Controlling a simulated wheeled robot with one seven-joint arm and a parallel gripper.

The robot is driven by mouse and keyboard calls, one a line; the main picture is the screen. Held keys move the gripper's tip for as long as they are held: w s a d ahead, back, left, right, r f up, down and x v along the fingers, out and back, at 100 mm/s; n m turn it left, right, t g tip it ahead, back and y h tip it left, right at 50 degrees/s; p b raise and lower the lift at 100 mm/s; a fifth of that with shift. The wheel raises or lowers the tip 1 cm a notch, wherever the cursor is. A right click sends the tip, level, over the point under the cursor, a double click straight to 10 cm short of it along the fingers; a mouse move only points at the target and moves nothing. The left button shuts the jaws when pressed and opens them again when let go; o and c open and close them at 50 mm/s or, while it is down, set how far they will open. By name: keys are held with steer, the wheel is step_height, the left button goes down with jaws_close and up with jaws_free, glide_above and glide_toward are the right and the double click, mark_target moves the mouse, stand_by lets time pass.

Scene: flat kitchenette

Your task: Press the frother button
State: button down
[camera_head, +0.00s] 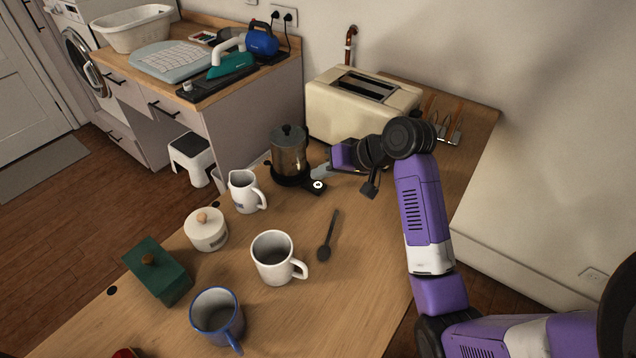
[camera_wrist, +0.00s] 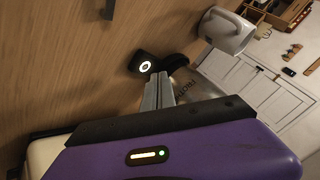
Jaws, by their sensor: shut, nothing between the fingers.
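The frother (camera_head: 289,158) is a metal jug with a black lid on a black base near the table's back edge. Its button (camera_head: 318,185) is a dark disc with a white ring, on a black tab projecting from the base. In the wrist view the button (camera_wrist: 146,66) shows just beyond my fingertips, and the metal frother (camera_wrist: 198,87) is partly hidden by my gripper. My gripper (camera_head: 318,172) is shut and empty, its grey fingertips close to the button, between frother and toaster. Whether they touch the button I cannot tell; the ring is uncovered.
A cream toaster (camera_head: 362,105) stands behind my gripper. A white pitcher (camera_head: 245,191), a lidded pot (camera_head: 206,229), a white mug (camera_head: 275,258), a blue-rimmed mug (camera_head: 217,316), a green box (camera_head: 156,270) and a dark spoon (camera_head: 328,238) stand or lie nearer. The table right of the spoon is clear.

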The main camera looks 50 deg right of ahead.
steer(key=shift+r+p, duration=2.25)
steer(key=shift+r, duration=0.1)
steer(key=w+d+r+m+t+h, duration=0.1)
steer(key=w+d+r+t+h, duration=0.2)
steer(key=d+r+h, duration=0.15)
steer(key=s+a+f+n+t+y+b, duration=0.1)
steer(key=s+a+n, duration=0.7)
steer(key=s+a, duration=2.2)
steer(key=s+f+t+y, duration=0.1)
steer(key=s+f+y, duration=0.1)
steer(key=s+f, duration=0.1)
steer(key=shift+t+b, duration=0.3)
